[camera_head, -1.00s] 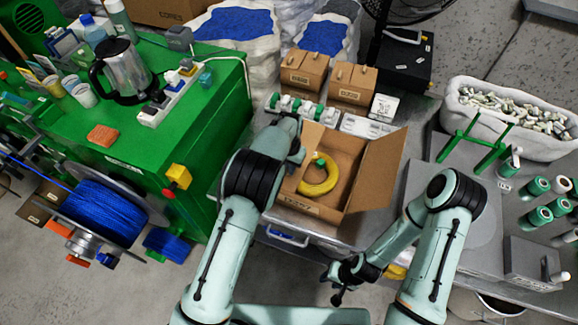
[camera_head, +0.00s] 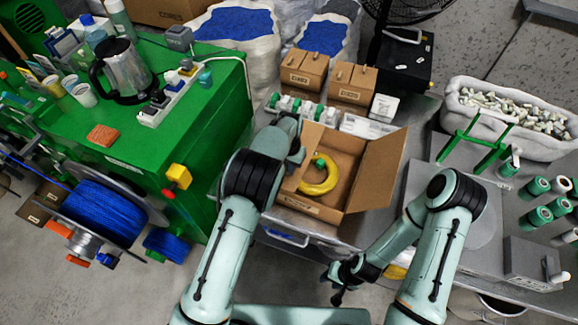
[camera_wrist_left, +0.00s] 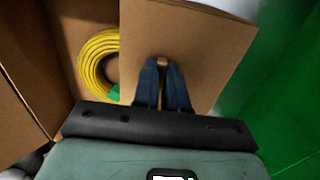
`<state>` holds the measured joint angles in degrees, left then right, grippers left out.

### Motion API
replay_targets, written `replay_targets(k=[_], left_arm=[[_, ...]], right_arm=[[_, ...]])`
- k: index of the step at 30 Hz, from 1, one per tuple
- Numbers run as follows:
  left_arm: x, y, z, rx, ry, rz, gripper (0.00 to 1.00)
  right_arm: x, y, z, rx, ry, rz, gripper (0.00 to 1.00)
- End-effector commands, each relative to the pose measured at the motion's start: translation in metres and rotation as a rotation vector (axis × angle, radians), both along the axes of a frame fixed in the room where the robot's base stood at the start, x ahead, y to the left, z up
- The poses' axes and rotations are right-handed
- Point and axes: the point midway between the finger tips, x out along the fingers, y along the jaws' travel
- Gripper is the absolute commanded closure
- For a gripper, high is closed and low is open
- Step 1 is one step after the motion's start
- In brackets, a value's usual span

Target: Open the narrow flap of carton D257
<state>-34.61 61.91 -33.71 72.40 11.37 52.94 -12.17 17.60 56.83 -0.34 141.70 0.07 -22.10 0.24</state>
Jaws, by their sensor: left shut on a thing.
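An open carton (camera_head: 313,208) stands on the grey table, with a label on its near side that is too small to read. A yellow coil (camera_head: 331,178) with a green piece lies inside. A large flap (camera_head: 377,172) stands out at its right. My left gripper (camera_head: 297,155) is at the carton's left side, its fingertips mostly hidden by the arm. In the left wrist view, my left gripper (camera_wrist_left: 163,68) is shut on the edge of a cardboard flap (camera_wrist_left: 203,48), and the coil (camera_wrist_left: 92,62) shows beside it. My right gripper (camera_head: 333,288) hangs apart from the carton, open and empty.
A green machine (camera_head: 205,125) stands close at the left. Green and white parts (camera_head: 295,108) and small closed boxes (camera_head: 305,75) are behind the carton. A white bin of fittings (camera_head: 510,120) and green spools (camera_head: 535,187) are at the right.

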Motion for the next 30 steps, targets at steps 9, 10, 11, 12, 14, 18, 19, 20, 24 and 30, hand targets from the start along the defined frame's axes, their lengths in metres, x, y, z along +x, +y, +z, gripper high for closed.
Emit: replay_targets(k=[9,10,11,12,14,18,19,20,24,30], left_arm=[[0.002,0.006,0.009,-0.092,0.033,0.005,1.00],[0.003,0.006,0.011,-0.110,0.040,0.005,1.00],[0.003,0.008,0.013,-0.129,0.045,0.006,1.00],[0.004,0.009,0.015,-0.155,0.056,0.007,1.00],[0.005,0.012,0.019,-0.197,0.073,0.007,1.00],[0.007,0.018,0.027,-0.296,0.111,0.007,1.00],[0.008,0.019,0.029,-0.317,0.119,0.006,1.00],[0.008,0.020,0.031,-0.338,0.127,0.006,1.00],[0.010,0.026,0.037,-0.424,0.161,0.005,1.00],[0.013,0.033,0.044,-0.517,0.198,0.003,1.00]], right_arm=[[0.000,0.000,0.000,0.000,0.000,0.000,0.62],[0.000,0.000,0.000,0.000,0.000,0.000,0.62],[0.000,0.000,0.000,0.000,0.000,0.000,0.62],[0.000,0.000,0.000,0.000,0.000,0.000,0.62],[0.000,0.000,0.000,0.000,0.000,0.000,0.62],[0.000,0.000,0.000,0.000,0.000,0.000,0.62],[0.000,0.000,0.000,0.000,0.000,0.000,0.62],[0.000,0.000,0.000,0.000,0.000,0.000,0.62],[0.000,0.000,0.000,0.000,0.000,0.000,0.62],[0.000,0.000,0.000,0.000,0.000,0.000,0.62]])
